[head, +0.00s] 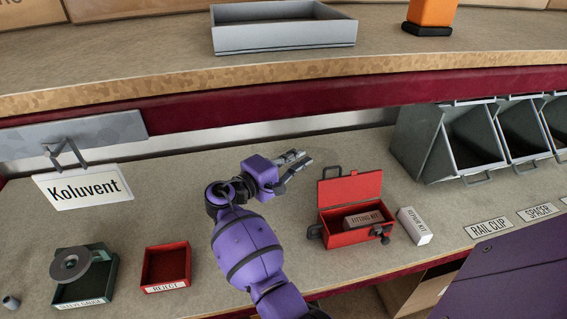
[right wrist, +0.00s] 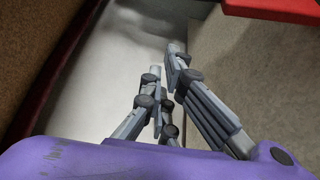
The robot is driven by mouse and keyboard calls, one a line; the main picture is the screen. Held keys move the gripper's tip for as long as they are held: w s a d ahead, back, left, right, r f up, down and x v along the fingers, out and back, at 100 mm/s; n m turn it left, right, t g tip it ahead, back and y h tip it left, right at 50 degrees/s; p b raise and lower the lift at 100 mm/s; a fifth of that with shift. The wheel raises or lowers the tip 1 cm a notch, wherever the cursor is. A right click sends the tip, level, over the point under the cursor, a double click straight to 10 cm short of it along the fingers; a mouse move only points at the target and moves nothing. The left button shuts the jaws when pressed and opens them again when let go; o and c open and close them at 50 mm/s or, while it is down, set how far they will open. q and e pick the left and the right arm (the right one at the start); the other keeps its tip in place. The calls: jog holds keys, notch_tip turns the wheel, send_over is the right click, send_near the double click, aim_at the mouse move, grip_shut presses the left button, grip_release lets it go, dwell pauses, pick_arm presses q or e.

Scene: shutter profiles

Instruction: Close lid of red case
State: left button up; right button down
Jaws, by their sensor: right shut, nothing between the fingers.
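The red case (head: 343,238) stands on the lower worktop, right of the middle. Its lid (head: 350,190) is raised at the back, roughly upright. A box labelled FITTING KIT (head: 364,219) lies inside the case. My right gripper (head: 301,160) is shut and empty, left of the raised lid and apart from it. In the right wrist view its fingers (right wrist: 170,75) point over the worktop. A red edge (right wrist: 270,8) at the top right there looks like part of the case. My left gripper is not in view.
A box labelled REPAIR KIT (head: 414,226) lies just right of the case. Grey bins (head: 450,140) stand at the right. A red REJECT tray (head: 165,267) and a dark green tray (head: 85,280) stand at the left. An upper shelf (head: 180,80) runs across the back.

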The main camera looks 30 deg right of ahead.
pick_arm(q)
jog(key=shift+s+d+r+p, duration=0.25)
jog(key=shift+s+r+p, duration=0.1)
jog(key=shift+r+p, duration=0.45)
pick_arm(e)
jog(key=s, duration=0.1)
jog(key=s+d, duration=0.1)
jog(key=s, duration=0.1)
jog(key=shift+s+r, duration=0.1)
jog(key=shift+s, duration=0.2)
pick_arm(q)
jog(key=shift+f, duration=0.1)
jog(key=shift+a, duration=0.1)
